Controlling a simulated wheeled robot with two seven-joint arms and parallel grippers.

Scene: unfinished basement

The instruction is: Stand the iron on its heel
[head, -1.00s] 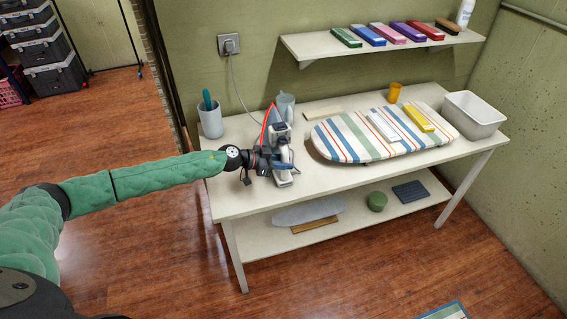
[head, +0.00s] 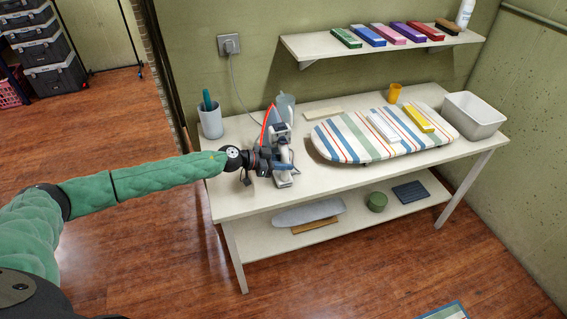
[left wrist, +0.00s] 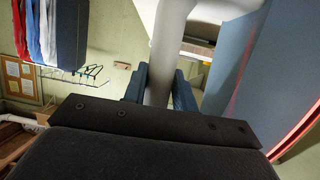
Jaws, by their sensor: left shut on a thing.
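The iron (head: 279,134) is at the left end of the white table (head: 233,200). It is grey and white with a red edge, its tip points up, and it looks about upright. My left gripper (head: 281,165) is shut on its light handle, low on the near side. In the left wrist view the pale handle (left wrist: 160,60) runs between the two blue fingers, and the red-edged blue-grey plate of the iron (left wrist: 240,85) fills the right side. I cannot tell if the heel rests fully on the tabletop. My right gripper is out of view.
A striped ironing board (head: 345,140) with white and yellow boxes lies right of the iron. A cup with a teal item (head: 210,122) and a clear jug (head: 287,104) stand close by. A grey bin (head: 473,117) is at the right end. A cord hangs from the wall socket (head: 229,45).

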